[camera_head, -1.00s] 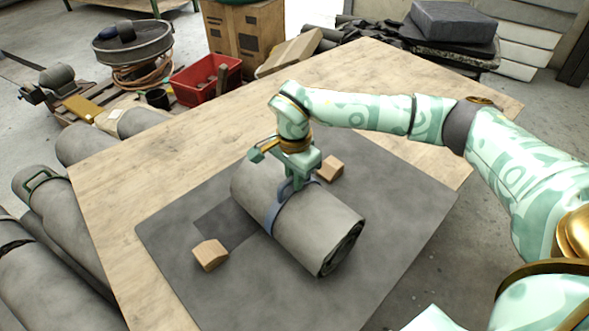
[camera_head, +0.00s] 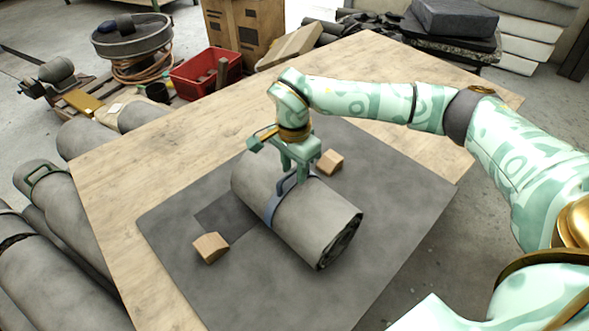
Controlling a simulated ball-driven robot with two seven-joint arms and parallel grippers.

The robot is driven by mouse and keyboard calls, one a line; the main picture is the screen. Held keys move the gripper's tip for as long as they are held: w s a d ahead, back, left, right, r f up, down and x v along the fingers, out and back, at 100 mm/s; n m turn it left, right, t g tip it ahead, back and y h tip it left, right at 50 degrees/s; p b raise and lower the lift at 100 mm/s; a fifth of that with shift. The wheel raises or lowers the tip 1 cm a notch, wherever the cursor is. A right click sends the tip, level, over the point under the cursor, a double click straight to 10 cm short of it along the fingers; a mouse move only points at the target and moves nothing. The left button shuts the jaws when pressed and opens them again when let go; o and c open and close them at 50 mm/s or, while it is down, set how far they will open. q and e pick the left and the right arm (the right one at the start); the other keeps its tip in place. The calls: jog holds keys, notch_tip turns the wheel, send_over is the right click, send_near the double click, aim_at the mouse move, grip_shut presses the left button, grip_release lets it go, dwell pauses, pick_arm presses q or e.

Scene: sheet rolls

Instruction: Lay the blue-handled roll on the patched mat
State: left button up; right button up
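The grey sheet roll (camera_head: 318,222) with a blue handle (camera_head: 273,208) lies on its side on the dark grey mat (camera_head: 412,205). It covers part of the mat's darker square patch (camera_head: 222,214). My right gripper (camera_head: 296,174) is over the middle of the roll. Its fingers are spread apart at the top of the handle, close to it; whether they touch it I cannot tell. My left gripper is not in view.
Wooden wedges sit on the mat beside the roll, one at left (camera_head: 211,248), one behind (camera_head: 330,162). The mat lies on a wooden table (camera_head: 165,160). More rolls (camera_head: 55,270), one with a green handle, lie left of the table. A red bin (camera_head: 205,75) stands behind.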

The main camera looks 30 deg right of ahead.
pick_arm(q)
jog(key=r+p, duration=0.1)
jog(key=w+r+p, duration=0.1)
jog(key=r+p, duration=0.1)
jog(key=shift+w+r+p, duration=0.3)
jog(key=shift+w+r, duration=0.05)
pick_arm(e)
notch_tip(320, 180, up, 11)
